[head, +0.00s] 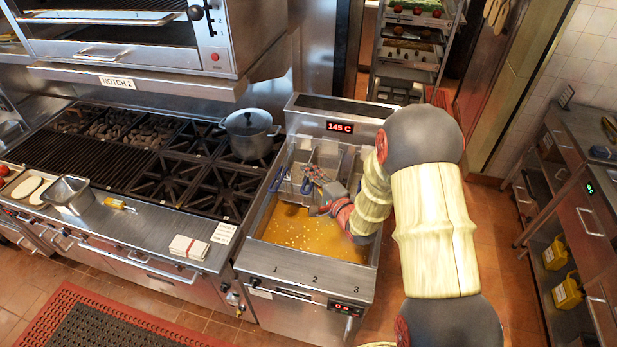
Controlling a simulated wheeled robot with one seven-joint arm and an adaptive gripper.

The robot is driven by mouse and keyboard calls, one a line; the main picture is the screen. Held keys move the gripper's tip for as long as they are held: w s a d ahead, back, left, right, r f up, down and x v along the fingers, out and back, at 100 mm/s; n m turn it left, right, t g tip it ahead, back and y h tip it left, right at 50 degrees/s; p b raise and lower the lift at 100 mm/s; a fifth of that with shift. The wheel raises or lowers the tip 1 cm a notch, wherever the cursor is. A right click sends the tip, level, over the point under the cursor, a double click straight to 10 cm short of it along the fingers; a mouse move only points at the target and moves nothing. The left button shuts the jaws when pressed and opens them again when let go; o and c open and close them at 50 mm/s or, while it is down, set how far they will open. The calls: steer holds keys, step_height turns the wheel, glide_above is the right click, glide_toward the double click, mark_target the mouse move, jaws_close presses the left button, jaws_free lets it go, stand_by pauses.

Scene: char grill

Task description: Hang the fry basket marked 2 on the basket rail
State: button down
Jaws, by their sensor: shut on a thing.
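The deep fryer (258,262) stands in the middle, with 1, 2 and 3 marked along its front edge. Golden oil (310,236) with pale floating bits fills its open front part. My arm and gripper hide the vat's right side.
A lidded pot (249,133) stands on the burner range left of the fryer. A metal pan (70,194), a yellow-handled tool (119,205) and folded cloths (188,247) lie on the front ledge. A shelf rack (412,45) stands behind; a counter (585,180) is at right.

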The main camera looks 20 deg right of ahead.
steer(key=shift+w+d+f+b, duration=0.7)
steer(key=shift+w+f, duration=0.15)
steer(key=shift+w, duration=0.1)
steer(key=shift+w+d+f+b, duration=0.6)
steer(key=shift+w+f, duration=0.2)
steer(key=shift+w, duration=0.15)
steer(key=c, duration=2)
jaws_free()
steer(key=shift+o, duration=0.8)
steer(key=shift+s+f, duration=0.1)
steer(key=shift+f, duration=0.05)
